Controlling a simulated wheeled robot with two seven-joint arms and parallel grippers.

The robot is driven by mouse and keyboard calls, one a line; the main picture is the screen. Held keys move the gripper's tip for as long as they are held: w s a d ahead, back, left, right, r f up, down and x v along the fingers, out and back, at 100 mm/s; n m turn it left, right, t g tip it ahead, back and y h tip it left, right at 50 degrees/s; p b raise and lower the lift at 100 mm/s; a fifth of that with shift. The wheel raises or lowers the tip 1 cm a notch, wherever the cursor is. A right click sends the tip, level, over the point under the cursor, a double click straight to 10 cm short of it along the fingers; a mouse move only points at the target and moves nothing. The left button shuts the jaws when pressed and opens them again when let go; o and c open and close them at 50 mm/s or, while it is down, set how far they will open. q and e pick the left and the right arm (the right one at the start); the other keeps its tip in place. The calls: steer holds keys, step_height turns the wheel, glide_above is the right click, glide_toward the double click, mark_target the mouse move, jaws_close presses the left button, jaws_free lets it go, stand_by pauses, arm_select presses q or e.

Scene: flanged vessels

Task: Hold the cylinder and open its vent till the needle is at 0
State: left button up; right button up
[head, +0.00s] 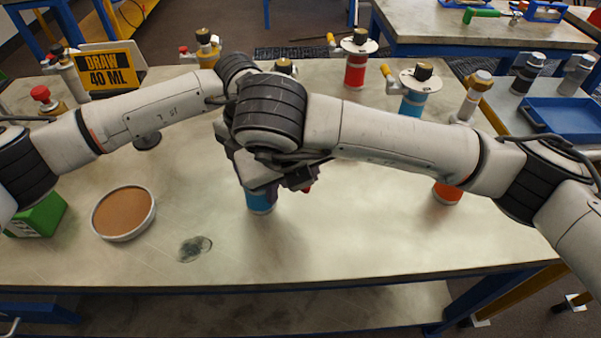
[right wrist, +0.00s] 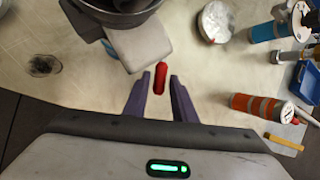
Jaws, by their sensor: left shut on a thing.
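The blue cylinder (head: 260,203) stands on the bench, with only its lower part showing under my wrists. It also shows as a blue sliver in the right wrist view (right wrist: 86,28). My left gripper (head: 262,186) is shut on it, its fingers mostly hidden. A red lever (right wrist: 160,78), seemingly the vent handle, sticks out beside the pale block of my left gripper. My right gripper (right wrist: 161,80) is open, its purple fingers on either side of the lever with small gaps. The gauge and its needle are hidden.
Other flanged vessels stand around: a red one (head: 355,70), a blue one (head: 413,98) and an orange one (head: 447,193). A round brown-topped dish (head: 123,213) and a yellow "DRAW 40 ML" sign (head: 110,68) are at left. The bench front is clear.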

steer(key=shift+o, duration=0.8)
steer(key=v, duration=1.2)
steer(key=shift+c, duration=1.4)
steer(key=shift+w+d+f+m+g, duration=0.1)
steer(key=shift+w+d+m+g, duration=0.1)
steer(key=shift+w+m+g, duration=0.1)
steer(key=c, duration=0.3)
steer(key=w+d+m+g+y, duration=0.1)
steer(key=d+m+g, duration=0.1)
steer(key=m, duration=0.1)
steer(key=w+d+f+m+g+y, duration=0.1)
steer(key=w+d+m+g, duration=0.1)
steer(key=m, duration=0.1)
steer(key=w+d+m+g+y, duration=0.1)
steer(key=w+d+m+g, duration=0.1)
steer(key=m, duration=0.1)
steer(key=shift+d+f+m+y, duration=0.15)
steer(key=shift+f+m+y, duration=0.15)
steer(key=shift+f+y, duration=0.1)
jaws_close()
steer(key=w+d+r+m+g+y, duration=0.1)
steer(key=w+d+m+g+y, duration=0.1)
steer(key=w+d+m+y, duration=0.45)
steer(key=s+a+f+m, duration=0.2)
steer(key=s+a+f, duration=0.2)
steer(key=a+f, duration=0.4)
steer(key=shift+s+a+f, duration=0.2)
steer(key=shift+a+f, duration=0.1)
steer(key=shift+f, duration=0.3)
